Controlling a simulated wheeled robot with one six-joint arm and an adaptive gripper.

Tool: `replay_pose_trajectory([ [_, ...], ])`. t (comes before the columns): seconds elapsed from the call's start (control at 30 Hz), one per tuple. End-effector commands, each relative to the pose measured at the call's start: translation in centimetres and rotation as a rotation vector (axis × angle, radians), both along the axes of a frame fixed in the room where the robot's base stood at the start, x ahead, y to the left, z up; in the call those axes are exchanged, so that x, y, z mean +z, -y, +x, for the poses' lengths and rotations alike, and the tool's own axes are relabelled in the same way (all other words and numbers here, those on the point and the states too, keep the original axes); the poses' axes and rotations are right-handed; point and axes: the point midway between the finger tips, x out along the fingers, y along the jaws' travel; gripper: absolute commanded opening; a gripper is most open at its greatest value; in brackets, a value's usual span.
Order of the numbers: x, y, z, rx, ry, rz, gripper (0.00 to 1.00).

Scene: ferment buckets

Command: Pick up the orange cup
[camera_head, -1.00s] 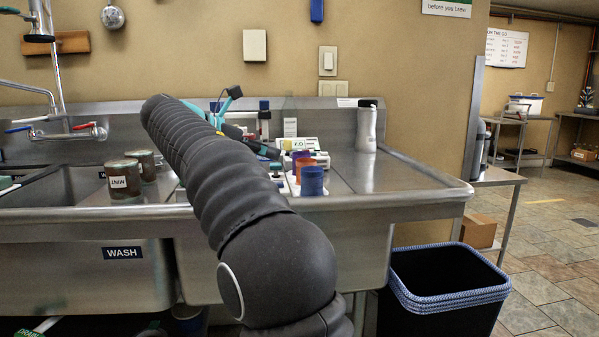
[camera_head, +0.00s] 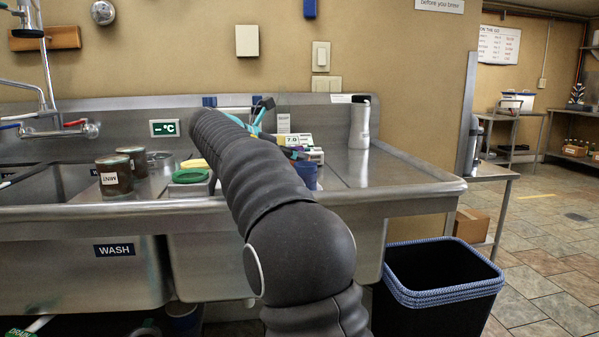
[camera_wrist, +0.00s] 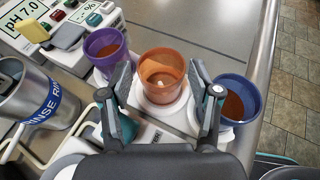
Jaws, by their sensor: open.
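The orange cup (camera_wrist: 161,71) stands upright on a white holder in the wrist view, with its open mouth towards the camera. My gripper (camera_wrist: 161,88) is open, with one finger on each side of the cup's near part. I cannot tell whether either finger touches the cup. In the head view, the orange cup is hidden behind my arm, and only dark and teal parts of my gripper (camera_head: 262,112) show above the sink counter.
A purple cup (camera_wrist: 106,49) stands close left of the orange one, and a blue cup (camera_wrist: 237,99) close right. A steel rinse container (camera_wrist: 32,95) is at the left. In the head view, a white bottle (camera_head: 360,124) stands right on the counter; a bin (camera_head: 440,290) is below.

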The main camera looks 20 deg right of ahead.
Motion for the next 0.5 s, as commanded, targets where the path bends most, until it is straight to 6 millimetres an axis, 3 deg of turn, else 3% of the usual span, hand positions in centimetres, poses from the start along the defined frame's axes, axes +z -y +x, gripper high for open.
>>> replay_pose_trajectory([
  [0.2,-1.2,2.7,0.4,-0.003,-0.001,0.001,0.63],
  [0.43,-1.2,2.9,0.5,0.0,0.0,0.001,0.63],
  [0.47,-1.2,2.9,0.5,0.0,0.0,0.001,0.6],
  [0.5,-1.2,2.9,0.5,0.0,0.0,0.001,0.5],
])
